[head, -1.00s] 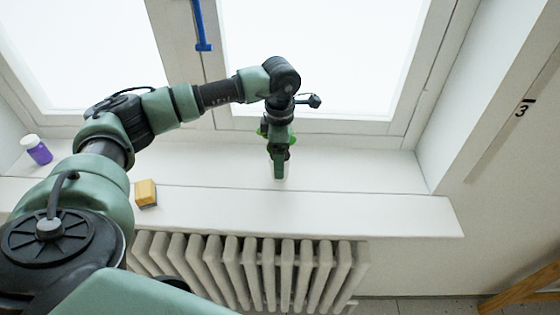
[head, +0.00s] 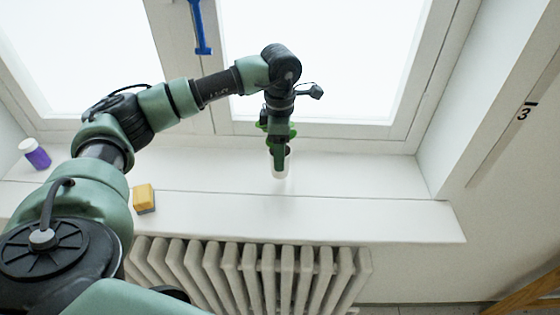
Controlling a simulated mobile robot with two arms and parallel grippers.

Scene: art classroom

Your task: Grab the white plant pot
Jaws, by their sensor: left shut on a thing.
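The white plant pot (head: 287,163) is at my left gripper (head: 279,162), above or at the window sill. Only a pale strip of its side shows; the gripper hides most of it. Some green shows around the gripper, but I cannot tell plant from gripper there. My left gripper points down and is shut on the pot. My left arm reaches in from the left over the sill. My right gripper is not in view.
The white window sill (head: 370,180) is clear to the right of the pot. A yellow sponge (head: 143,196) lies near its front edge at left. A purple bottle with a white cap (head: 37,156) is farther left. A radiator (head: 250,275) stands below.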

